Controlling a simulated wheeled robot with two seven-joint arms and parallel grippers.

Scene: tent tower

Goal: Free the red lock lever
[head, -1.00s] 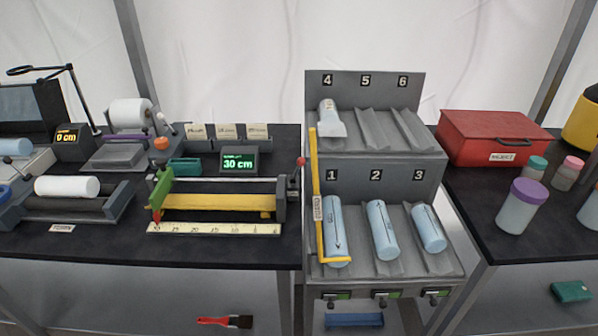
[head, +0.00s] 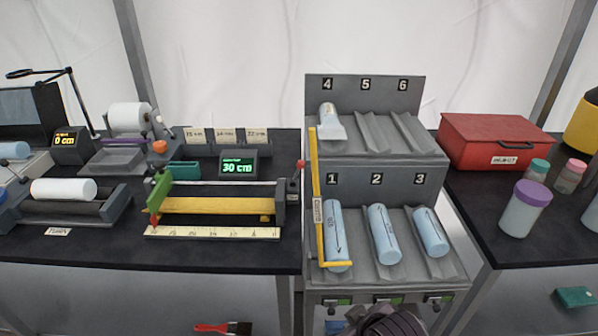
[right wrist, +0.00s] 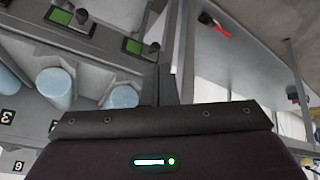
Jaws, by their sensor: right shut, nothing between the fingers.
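A red-tipped lever (head: 300,164) stands at the right end of the long bench device with the yellow bar (head: 215,206). A second red part (head: 154,219) sits under the green block (head: 158,190) at that device's left end. I cannot tell from the frames which is the lock lever. My right gripper (head: 386,322) shows only as a dark ribbed part at the bottom edge, below the rack and well away from both red parts. My left gripper is not in view.
The grey rack (head: 385,190) holds blue cylinders in slots 1, 2 and 3, with a yellow bar frame (head: 318,190) across slot 1. A red box (head: 495,139) and jars stand at right. A display (head: 237,166) reads 30 cm. A ruler (head: 212,232) fronts the device.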

